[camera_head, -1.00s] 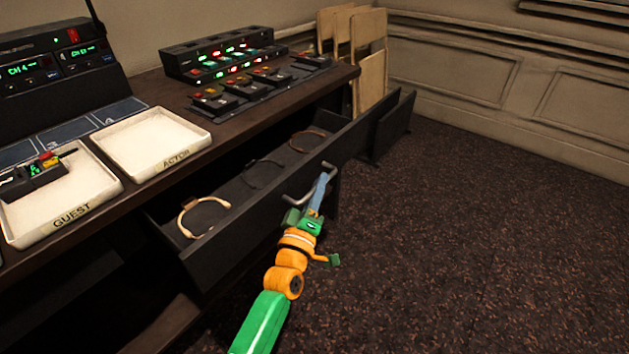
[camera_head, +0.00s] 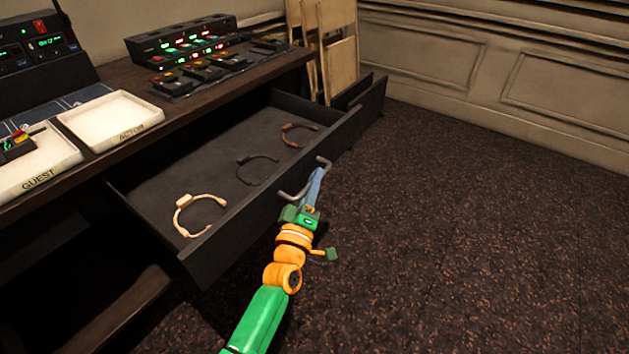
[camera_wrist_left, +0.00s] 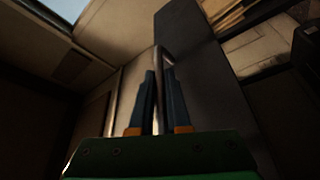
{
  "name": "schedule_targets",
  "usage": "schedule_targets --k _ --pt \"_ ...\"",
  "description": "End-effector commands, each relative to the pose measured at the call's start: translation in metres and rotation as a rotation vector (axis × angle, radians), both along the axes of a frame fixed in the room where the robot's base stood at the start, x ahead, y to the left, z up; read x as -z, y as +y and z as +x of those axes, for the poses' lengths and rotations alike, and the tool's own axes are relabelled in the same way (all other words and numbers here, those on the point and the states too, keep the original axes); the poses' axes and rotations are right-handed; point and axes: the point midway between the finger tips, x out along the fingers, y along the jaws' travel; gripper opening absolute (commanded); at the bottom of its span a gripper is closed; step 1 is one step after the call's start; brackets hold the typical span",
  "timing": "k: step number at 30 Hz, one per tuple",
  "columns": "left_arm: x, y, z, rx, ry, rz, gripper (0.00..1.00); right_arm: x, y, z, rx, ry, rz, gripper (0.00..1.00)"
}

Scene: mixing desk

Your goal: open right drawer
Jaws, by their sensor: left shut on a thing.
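The right drawer (camera_head: 215,255) is a dark drawer under the desk, pulled well out, with its inside showing. A metal bar handle (camera_head: 292,194) is on its front. My left gripper (camera_head: 318,177) is shut on the handle. In the left wrist view its two blue fingers (camera_wrist_left: 158,100) stand on either side of the handle bar (camera_wrist_left: 157,62). In the drawer lie a cream headset (camera_head: 183,214), a dark headset (camera_head: 252,180) and a brown headset (camera_head: 290,140), apart from each other. My right gripper is not in view.
On the desk (camera_head: 200,100) stand trays marked GUEST (camera_head: 62,168) and ACTOR (camera_head: 120,118), and a panel with lit buttons (camera_head: 185,45). Folded wooden chairs (camera_head: 335,45) lean behind the desk's far end. The carpet (camera_head: 450,220) to the right is clear.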

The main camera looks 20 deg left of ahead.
Motion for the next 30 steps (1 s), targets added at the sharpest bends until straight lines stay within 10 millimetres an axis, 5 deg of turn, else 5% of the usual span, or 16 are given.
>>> schedule_targets --k 9,10,13,23,30 --pt "-0.001 0.000 0.000 0.000 -0.001 -0.001 0.00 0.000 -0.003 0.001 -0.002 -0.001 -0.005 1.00" --pt "-0.001 0.000 0.000 0.000 -0.001 -0.001 0.20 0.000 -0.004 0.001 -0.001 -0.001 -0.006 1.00" --pt "-0.001 0.000 0.000 0.000 -0.001 -0.001 0.45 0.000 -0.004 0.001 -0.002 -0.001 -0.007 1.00" --pt "0.001 0.000 -0.006 -0.001 0.001 0.000 0.45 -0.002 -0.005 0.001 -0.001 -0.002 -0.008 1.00" --pt "0.012 0.000 -0.054 0.001 0.003 -0.001 0.45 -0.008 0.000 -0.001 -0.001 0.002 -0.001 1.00"
